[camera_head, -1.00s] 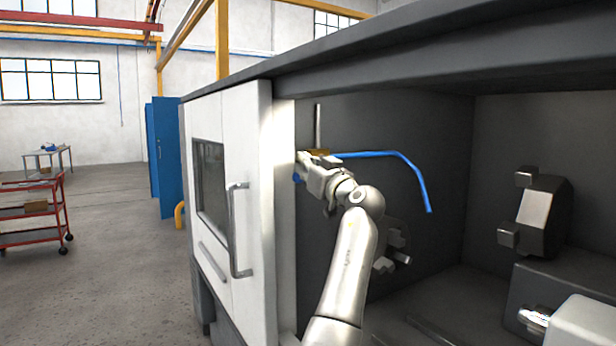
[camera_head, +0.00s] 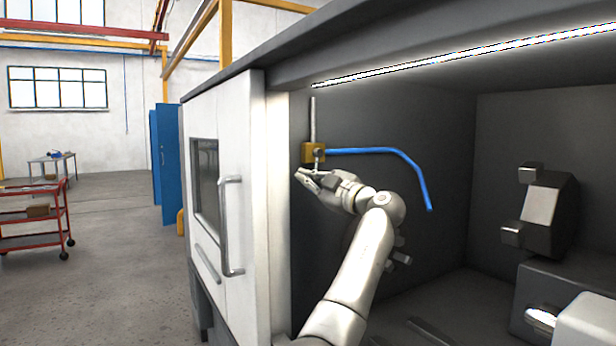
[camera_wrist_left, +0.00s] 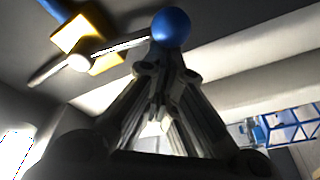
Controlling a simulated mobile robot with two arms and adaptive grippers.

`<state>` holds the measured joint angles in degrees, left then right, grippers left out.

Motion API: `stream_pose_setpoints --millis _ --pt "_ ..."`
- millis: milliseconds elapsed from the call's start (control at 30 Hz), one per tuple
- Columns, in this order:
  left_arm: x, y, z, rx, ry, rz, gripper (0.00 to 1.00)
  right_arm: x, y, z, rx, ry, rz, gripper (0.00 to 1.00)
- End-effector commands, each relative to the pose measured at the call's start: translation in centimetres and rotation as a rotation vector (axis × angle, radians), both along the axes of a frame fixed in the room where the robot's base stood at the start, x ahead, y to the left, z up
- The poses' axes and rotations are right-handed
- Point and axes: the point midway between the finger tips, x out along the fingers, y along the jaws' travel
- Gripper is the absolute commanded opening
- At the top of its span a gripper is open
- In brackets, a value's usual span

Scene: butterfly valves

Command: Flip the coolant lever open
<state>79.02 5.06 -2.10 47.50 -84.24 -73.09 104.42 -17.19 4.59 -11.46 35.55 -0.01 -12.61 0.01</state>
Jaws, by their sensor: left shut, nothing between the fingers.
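The coolant valve is a small brass-yellow block (camera_head: 308,153) on the enclosure's back wall, with a grey pipe above and a blue hose (camera_head: 365,151) curving off to the right. In the left wrist view the yellow block (camera_wrist_left: 72,34) carries a thin silver lever (camera_wrist_left: 120,47) ending in a blue ball knob (camera_wrist_left: 171,27). My left gripper (camera_head: 301,175) is just below the valve, shut and empty. In the wrist view its fingertips (camera_wrist_left: 160,62) meet close to the knob; I cannot tell whether they touch. The knob is not visible in the head view. My right gripper is not in view.
The white machine door (camera_head: 230,190) with its grey handle (camera_head: 229,225) stands left of my arm. A dark chuck (camera_head: 550,215) with jaws is at the right inside the enclosure. Open space lies between my arm and the chuck.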

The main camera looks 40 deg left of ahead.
Motion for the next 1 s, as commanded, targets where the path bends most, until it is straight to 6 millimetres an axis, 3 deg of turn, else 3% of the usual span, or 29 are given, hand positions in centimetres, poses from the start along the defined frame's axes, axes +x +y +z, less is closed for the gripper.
stream_pose_setpoints --millis 1000 --pt "0.48 -0.36 -0.63 -0.015 -0.035 -0.001 0.0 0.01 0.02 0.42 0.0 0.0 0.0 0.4"
